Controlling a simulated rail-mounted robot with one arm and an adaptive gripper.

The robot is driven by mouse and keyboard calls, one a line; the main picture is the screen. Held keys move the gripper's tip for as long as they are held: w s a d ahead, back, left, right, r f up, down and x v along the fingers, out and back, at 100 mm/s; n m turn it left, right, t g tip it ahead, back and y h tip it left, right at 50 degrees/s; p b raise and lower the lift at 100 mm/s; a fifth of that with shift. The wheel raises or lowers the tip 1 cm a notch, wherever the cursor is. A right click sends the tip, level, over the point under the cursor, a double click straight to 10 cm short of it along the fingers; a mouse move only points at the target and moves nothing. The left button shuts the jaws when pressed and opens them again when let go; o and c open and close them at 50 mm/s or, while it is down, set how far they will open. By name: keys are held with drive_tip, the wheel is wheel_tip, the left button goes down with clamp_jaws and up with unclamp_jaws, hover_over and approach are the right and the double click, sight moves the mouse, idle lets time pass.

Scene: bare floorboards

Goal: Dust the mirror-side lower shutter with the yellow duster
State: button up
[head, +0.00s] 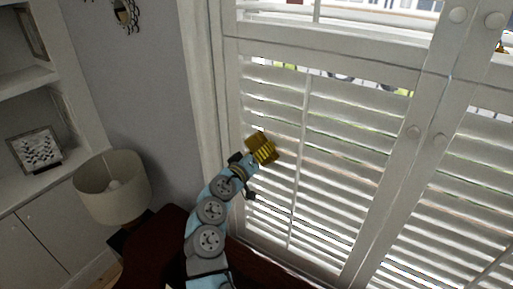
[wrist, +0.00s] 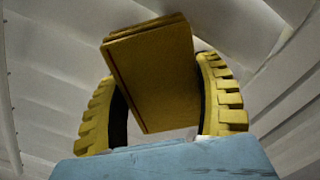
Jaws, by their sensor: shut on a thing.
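The yellow duster (head: 263,148) is a small yellow block, held up in front of the lower left shutter (head: 345,160), the one on the mirror's side. My gripper (head: 251,160) is shut on the duster near the shutter's left edge. In the wrist view the duster (wrist: 152,80) sits tilted between the two ridged yellow fingers of my gripper (wrist: 157,70), with pale slats behind it. I cannot tell whether the duster touches the slats. The mirror (head: 126,14) hangs on the grey wall at the upper left, cut off by the top edge.
A second lower shutter (head: 450,195) stands to the right, beyond a white upright with round knobs. A thin vertical tilt rod (head: 300,160) runs down the left shutter. A lamp (head: 112,190) stands at lower left, beside shelves with a framed picture (head: 34,149).

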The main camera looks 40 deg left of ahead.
sight(272, 157)
drive_tip(key=shift+w+d+f, duration=0.1)
drive_tip(key=shift+w+d, duration=0.05)
drive_tip(key=shift+d, duration=0.65)
drive_tip(key=shift+w+d+p, duration=0.1)
drive_tip(key=shift+d+p, duration=0.3)
drive_tip(key=shift+d, duration=1.05)
drive_tip(key=shift+b, duration=0.3)
